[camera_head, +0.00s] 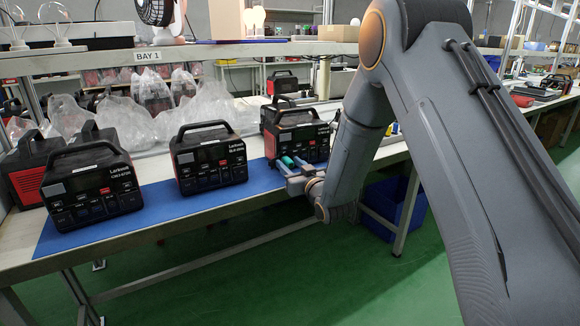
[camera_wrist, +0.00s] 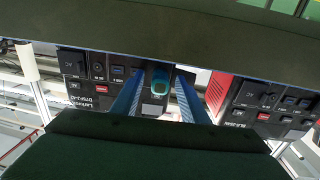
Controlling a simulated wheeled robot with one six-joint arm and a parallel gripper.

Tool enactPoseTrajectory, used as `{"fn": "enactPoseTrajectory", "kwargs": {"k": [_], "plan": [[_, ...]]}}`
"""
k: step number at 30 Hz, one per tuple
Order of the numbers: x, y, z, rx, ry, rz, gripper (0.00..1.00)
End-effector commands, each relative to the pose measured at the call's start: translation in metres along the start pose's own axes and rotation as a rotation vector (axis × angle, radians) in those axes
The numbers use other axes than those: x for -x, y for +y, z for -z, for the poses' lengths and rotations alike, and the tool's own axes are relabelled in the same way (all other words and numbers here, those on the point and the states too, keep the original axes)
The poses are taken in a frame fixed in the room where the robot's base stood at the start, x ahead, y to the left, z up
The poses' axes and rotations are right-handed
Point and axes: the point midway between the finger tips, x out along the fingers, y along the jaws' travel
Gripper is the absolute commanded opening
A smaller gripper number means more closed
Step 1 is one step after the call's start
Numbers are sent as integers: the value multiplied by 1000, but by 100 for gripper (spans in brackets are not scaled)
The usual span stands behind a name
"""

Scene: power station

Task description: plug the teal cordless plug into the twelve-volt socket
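The teal cordless plug (camera_wrist: 160,80) is at the front panel of a black power station (camera_wrist: 95,85), which appears upside down in the wrist view. The plug also shows small in the head view (camera_head: 287,161), low on the front of the right-hand station (camera_head: 300,137). My gripper (camera_wrist: 160,88) has one blue finger on each side of the plug, with narrow gaps visible, so it looks open around it. The plug covers the panel spot behind it. I cannot tell how deep it sits, and the twelve-volt socket is not clearly readable.
Two similar power stations (camera_head: 209,158) (camera_head: 92,185) stand to the left on the blue mat (camera_head: 165,205). Clear plastic bags (camera_head: 125,120) lie behind them. A shelf (camera_head: 180,55) runs above. A blue bin (camera_head: 395,207) is under the bench. The mat's front strip is clear.

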Motion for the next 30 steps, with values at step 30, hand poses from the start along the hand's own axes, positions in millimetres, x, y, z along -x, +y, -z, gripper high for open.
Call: {"fn": "enactPoseTrajectory", "kwargs": {"k": [30], "plan": [[79, -1, 0, 0, 0, 0, 40]]}}
